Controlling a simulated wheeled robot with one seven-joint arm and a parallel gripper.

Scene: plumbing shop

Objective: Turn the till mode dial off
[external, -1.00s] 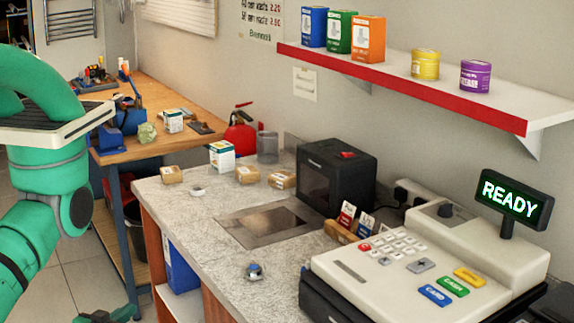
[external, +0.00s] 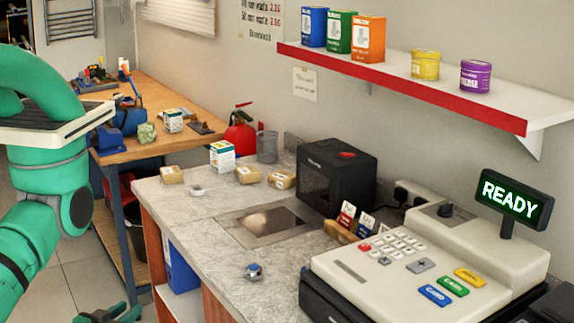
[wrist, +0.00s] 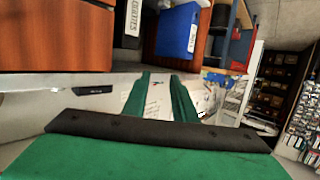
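The till (external: 400,262) is a cream cash register on the right end of the counter. The display (external: 514,200) reads READY in green letters. My gripper (external: 110,315) shows only partly at the bottom left edge of the external view, low beside the counter and far from the dial. In the wrist view, my two green fingers (wrist: 160,98) stand apart with nothing held between them. The dial does not show in the wrist view.
The counter (external: 205,215) lies between my arm and the till. A black box-shaped device (external: 337,178), card packs and a small metal fitting (external: 254,271) stand on it. A red-edged shelf (external: 420,90) with tins hangs above. A wooden workbench (external: 150,88) stands behind.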

